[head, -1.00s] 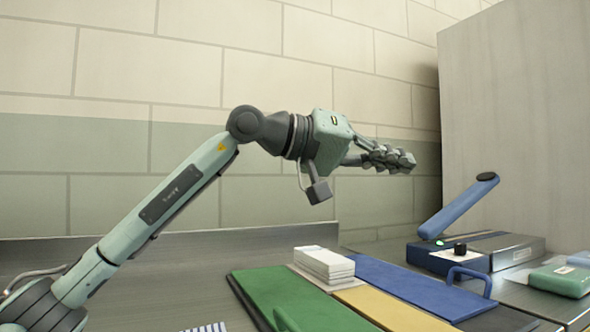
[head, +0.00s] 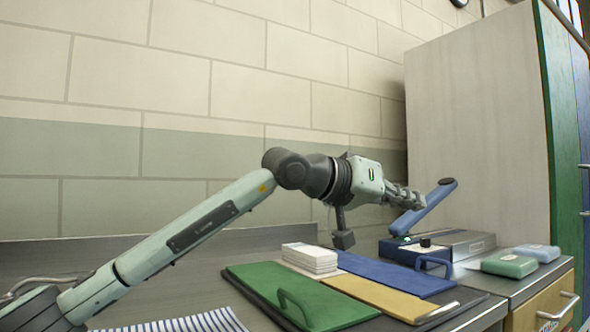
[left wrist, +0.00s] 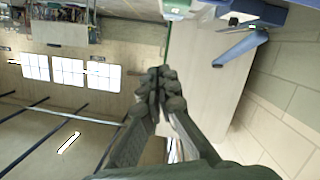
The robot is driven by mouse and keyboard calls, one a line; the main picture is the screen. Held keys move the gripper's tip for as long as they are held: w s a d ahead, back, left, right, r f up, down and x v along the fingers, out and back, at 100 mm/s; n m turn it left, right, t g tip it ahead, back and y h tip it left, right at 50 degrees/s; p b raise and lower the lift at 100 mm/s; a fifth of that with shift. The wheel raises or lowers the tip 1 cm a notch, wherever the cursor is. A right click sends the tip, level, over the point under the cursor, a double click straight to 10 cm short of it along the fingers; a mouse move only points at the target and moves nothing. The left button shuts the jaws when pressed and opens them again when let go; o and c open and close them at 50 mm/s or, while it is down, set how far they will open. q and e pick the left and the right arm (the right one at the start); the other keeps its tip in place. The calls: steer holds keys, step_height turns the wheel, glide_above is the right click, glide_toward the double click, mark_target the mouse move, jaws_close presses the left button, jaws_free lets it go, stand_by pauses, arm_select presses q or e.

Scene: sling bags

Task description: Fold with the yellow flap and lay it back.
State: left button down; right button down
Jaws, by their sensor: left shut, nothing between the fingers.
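The yellow flap (head: 385,298) lies flat between a green flap (head: 285,292) and a blue flap (head: 385,272) on the steel counter. A pale metal handle (head: 440,311) is at its front end. A stack of white folded pieces (head: 311,258) sits at its back end. My left gripper (head: 408,198) is in the air above and behind the flaps, level and pointing right, touching none of them. Its fingers are together and empty, as the left wrist view (left wrist: 158,92) also shows. My right gripper is in neither current view.
A machine with a raised blue lever (head: 425,208) and dark base (head: 440,246) stands at the back right, the lever beyond my fingers. Green and blue packets (head: 510,264) lie to its right. A tall cabinet (head: 475,140) and tiled wall bound the back. A striped cloth (head: 180,322) is at front left.

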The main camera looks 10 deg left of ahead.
arm_select(q)
steer(key=shift+d+f, duration=0.1)
steer(key=shift+f, duration=0.1)
stand_by(0.4)
step_height(320, 180, up, 10)
stand_by(0.4)
stand_by(0.5)
